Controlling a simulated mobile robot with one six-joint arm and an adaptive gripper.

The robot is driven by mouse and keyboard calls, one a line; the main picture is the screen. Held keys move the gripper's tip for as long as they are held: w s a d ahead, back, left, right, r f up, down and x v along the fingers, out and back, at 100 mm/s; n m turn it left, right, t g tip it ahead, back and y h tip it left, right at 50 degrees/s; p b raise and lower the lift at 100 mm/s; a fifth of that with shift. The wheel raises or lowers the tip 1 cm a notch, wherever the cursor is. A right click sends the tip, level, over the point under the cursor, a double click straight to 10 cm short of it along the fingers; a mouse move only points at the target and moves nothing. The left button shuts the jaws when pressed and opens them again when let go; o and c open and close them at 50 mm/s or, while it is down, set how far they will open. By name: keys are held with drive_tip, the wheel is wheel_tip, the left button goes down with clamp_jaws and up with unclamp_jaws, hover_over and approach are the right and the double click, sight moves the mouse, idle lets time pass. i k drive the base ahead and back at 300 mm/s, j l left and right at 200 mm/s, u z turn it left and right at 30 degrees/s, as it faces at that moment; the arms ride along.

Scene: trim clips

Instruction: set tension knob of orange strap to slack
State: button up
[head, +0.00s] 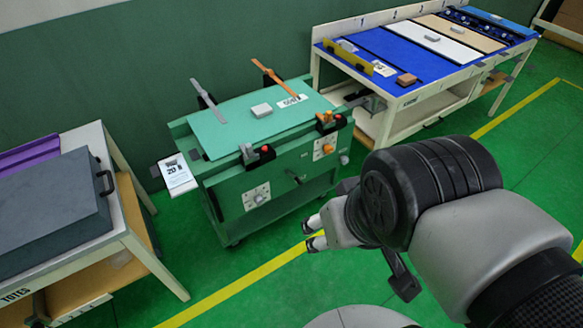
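The orange strap (273,77) rises from the far edge of the green cart top and leans over it. An orange clamp or buckle with a red part (327,119) sits at the cart's near right edge. Below it, on the front face, is a pale plate with a small orange knob (327,149); its setting is too small to read. My gripper (312,234) is in front of the cart, below and apart from the knob. Its two dark-tipped fingers are spread and nothing shows between them.
A grey strap (207,101), its buckle (257,154) and a grey knob (257,196) are on the cart's left half. A grey block (261,110) lies on top. Tables stand left (112,222) and right (420,97). Green floor (240,268) is clear before the cart.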

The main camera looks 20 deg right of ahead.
sight(327, 148)
drive_tip(key=i+l+z, duration=0.25)
drive_tip(key=i+l, duration=0.35)
drive_tip(key=i+l+z, duration=0.3)
drive_tip(key=i+l, duration=0.15)
drive_tip(key=i, duration=0.15)
